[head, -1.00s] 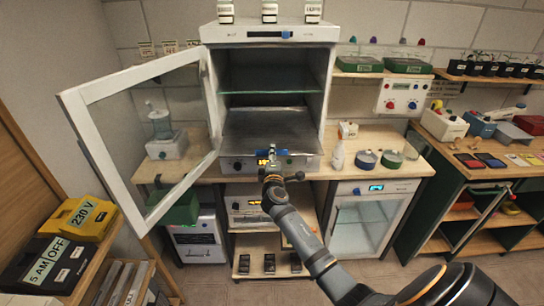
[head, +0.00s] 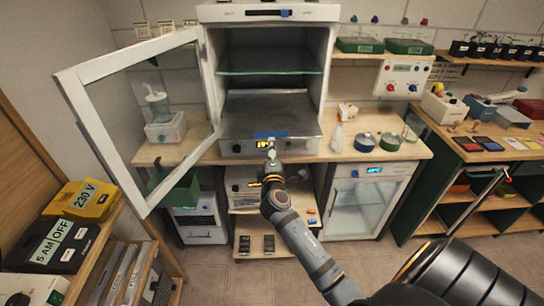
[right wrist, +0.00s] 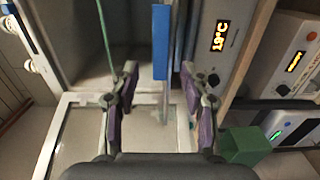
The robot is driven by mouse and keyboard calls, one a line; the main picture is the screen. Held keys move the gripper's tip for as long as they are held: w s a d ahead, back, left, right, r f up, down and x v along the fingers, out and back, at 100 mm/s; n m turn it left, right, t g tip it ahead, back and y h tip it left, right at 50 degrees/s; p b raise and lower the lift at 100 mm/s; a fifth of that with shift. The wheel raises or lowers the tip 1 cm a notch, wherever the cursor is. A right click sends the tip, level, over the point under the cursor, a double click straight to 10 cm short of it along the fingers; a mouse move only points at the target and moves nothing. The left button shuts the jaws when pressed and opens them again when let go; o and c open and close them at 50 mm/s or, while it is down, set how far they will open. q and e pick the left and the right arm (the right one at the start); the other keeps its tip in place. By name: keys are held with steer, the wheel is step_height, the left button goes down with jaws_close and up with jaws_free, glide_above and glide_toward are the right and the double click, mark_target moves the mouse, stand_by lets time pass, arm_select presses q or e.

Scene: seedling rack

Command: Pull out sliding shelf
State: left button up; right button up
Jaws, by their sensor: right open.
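The grey sliding shelf (head: 275,113) lies low inside the open white cabinet (head: 212,90), below a glass shelf (head: 268,71). A blue handle (head: 270,134) is at its front edge, above the display panel. My right gripper (head: 271,152) is in front of the panel, just below the handle in the head view. In the right wrist view the gripper (right wrist: 160,82) is open. The blue handle (right wrist: 160,42) appears upright there, between the lines of the two fingers; nothing is visibly gripped. Whether the fingers reach around it, I cannot tell. My left gripper is out of view.
The cabinet's glass door (head: 67,84) stands wide open to the left. A small glass-door fridge (head: 365,203) is under the counter.

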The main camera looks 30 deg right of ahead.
steer(key=v, duration=0.4)
stand_by(0.3)
step_height(320, 180, down, 22)
steer(key=s+a+m+g+y, duration=0.1)
steer(key=s+a+g+y, duration=0.1)
steer(key=g+y, duration=0.15)
steer(key=s+a+f+m+g+y, duration=0.1)
steer(key=s+f+m+g, duration=0.1)
steer(key=s+f, duration=0.5)
steer(key=s+a+f+m+g+y, duration=0.15)
steer(key=s+f, duration=0.25)
steer(key=f, duration=0.8)
steer(key=s+f+m+g, duration=0.2)
steer(key=s+f, duration=0.3)
steer(key=s, duration=0.5)
steer(key=s+a+f+m+g+y, duration=0.1)
steer(key=s+f+m+g, duration=0.1)
steer(key=s+f, duration=0.4)
steer(key=s+f+m+g+y, duration=0.1)
steer(key=s+f+m+g, duration=0.2)
steer(key=s, duration=1.3)
step_height(320, 180, down, 4)
steer(key=shift+s+a+r, duration=0.2)
steer(key=shift+a+r, duration=0.05)
steer(key=shift+a, duration=0.15)
